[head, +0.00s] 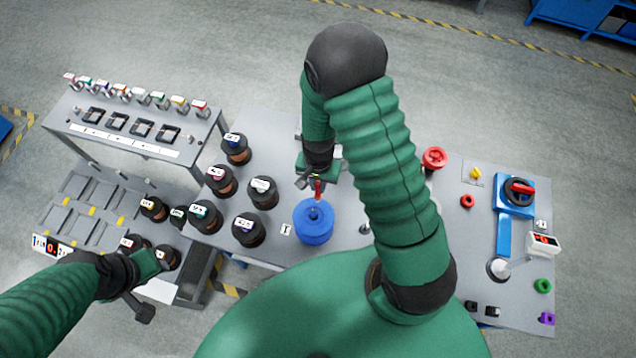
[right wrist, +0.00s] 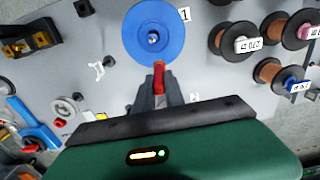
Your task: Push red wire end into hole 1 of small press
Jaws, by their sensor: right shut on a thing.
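My right gripper (head: 318,184) is shut on a short red piece, the red wire end (right wrist: 159,76), which points out past the fingertips. It also shows in the head view (head: 318,188). The gripper is just behind a blue round drum (head: 314,228) with a small centre hole and a "1" label beside it. In the right wrist view the red end is at the drum's near rim (right wrist: 155,30), short of its centre; I cannot tell whether they touch. I cannot pick out the small press with certainty. My left gripper (head: 157,262) is at lower left; its fingers are unclear.
Several labelled copper spools (head: 262,192) stand left of the drum. A grey rack (head: 135,125) is at far left. My right arm hides the middle.

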